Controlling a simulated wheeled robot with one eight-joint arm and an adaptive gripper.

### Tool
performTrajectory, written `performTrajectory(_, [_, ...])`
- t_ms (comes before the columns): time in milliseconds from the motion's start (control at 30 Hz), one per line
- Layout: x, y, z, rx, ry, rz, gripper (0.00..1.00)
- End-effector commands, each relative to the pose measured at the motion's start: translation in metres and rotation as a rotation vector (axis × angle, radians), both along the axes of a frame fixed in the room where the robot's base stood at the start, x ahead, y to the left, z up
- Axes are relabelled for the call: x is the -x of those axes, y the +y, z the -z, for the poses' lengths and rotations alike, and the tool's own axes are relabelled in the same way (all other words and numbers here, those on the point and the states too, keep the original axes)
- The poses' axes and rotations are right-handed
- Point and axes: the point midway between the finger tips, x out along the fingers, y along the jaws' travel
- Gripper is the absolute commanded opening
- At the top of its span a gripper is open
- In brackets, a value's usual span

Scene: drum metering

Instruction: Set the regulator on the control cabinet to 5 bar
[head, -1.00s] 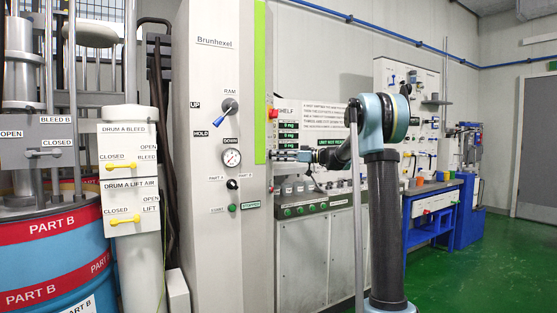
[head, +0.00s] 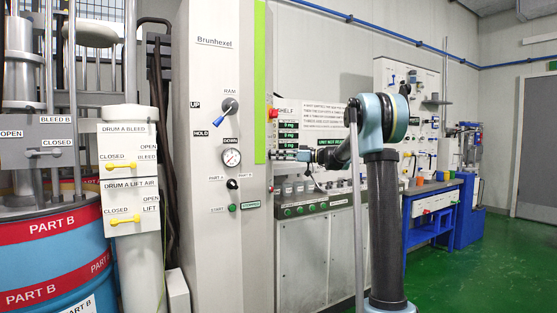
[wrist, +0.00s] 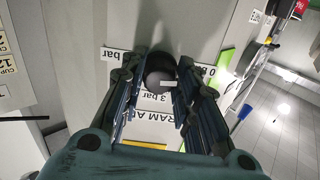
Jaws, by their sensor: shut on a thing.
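The grey control cabinet (head: 215,90), marked Brunhexel, stands left of centre in the head view. My gripper (head: 278,156) is at its right side face there; the regulator is hidden in that view. In the wrist view my gripper (wrist: 162,74) is shut on the dark round regulator knob (wrist: 158,78), one finger on each side. A light pointer line on the knob points to the right of the picture, roughly toward the 0 bar label (wrist: 209,71). A 3 bar label (wrist: 157,99) lies below the knob, and another bar label (wrist: 119,55), its number unclear, is at upper left.
On the cabinet front are a ram lever (head: 230,106), a round gauge (head: 231,157) and small switches. A control panel (head: 310,207) with green buttons stands close to the right. Drums are on the left. The green floor at right is clear.

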Motion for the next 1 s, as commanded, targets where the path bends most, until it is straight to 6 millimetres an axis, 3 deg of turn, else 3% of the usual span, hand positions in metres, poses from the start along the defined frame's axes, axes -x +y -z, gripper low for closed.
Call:
performTrajectory(267, [-0.0003, 0.0, -0.0002, -0.034, 0.178, 0.002, 0.05])
performTrajectory(1000, [-0.0001, 0.0001, -0.0007, -0.168, 0.866, 0.003, 0.05])
